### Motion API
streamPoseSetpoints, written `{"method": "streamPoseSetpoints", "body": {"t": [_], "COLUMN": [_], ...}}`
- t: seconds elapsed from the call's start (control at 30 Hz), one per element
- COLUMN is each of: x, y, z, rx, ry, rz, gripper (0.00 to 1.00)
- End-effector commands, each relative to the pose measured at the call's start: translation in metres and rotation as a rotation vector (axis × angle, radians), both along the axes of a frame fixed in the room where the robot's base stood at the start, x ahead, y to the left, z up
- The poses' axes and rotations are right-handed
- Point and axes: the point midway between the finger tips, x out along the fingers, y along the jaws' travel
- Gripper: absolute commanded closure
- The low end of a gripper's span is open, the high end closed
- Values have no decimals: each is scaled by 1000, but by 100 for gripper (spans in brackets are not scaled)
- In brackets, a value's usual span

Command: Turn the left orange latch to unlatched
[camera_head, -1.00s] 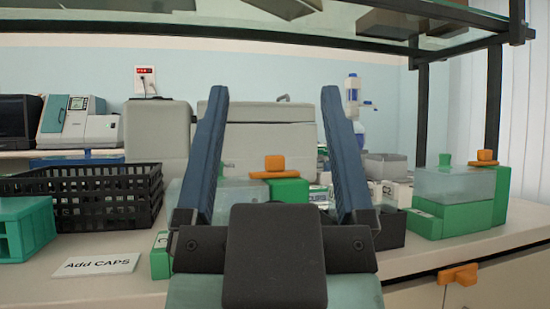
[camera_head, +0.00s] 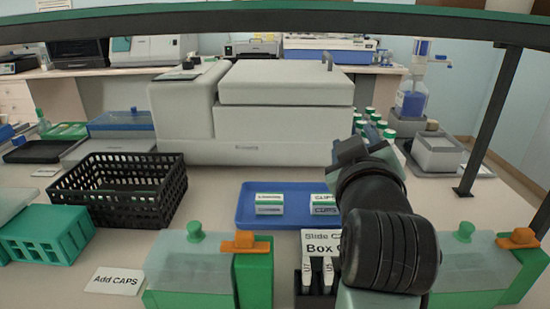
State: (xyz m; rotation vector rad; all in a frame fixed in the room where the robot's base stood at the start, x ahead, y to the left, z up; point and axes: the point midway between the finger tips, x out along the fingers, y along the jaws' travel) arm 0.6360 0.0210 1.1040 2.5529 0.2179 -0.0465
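The left orange latch (camera_head: 244,243) sits on top of the green end block (camera_head: 254,280) of the left staining box. Its flat bar lies crosswise, with its left end reaching the edge of the box's translucent lid (camera_head: 192,262). A matching right orange latch (camera_head: 519,239) sits on the right box at the right edge. My gripper (camera_head: 363,142) is beyond and to the right of the left latch, pointing away towards the grey machine and clear of both latches. My own wrist hides most of the fingers, so their opening does not show.
Between the boxes stands a dark slide holder (camera_head: 305,283) with a white label card (camera_head: 315,245). A blue tray (camera_head: 244,213) with small boxes lies behind. A black basket (camera_head: 120,190) and green rack (camera_head: 42,235) are left. A dark shelf post (camera_head: 490,120) rises at right.

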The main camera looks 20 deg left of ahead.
Motion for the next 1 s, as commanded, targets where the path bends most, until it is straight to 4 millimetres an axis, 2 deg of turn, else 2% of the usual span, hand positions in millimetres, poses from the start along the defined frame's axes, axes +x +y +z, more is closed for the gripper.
{"method": "streamPoseSetpoints", "body": {"t": [0.03,0.2,0.37,0.6,0.8,1.0], "x": [9,22,18,-15,-58,-90], "y": [1,3,3,1,-4,-9], "z": [10,-17,-37,-54,-51,-44], "rx": [-52,-235,-388,-566,-646,-668], "ry": [72,312,519,792,954,1029], "rz": [18,121,261,554,842,1053], "gripper": [50,50,50,50,50,50]}}
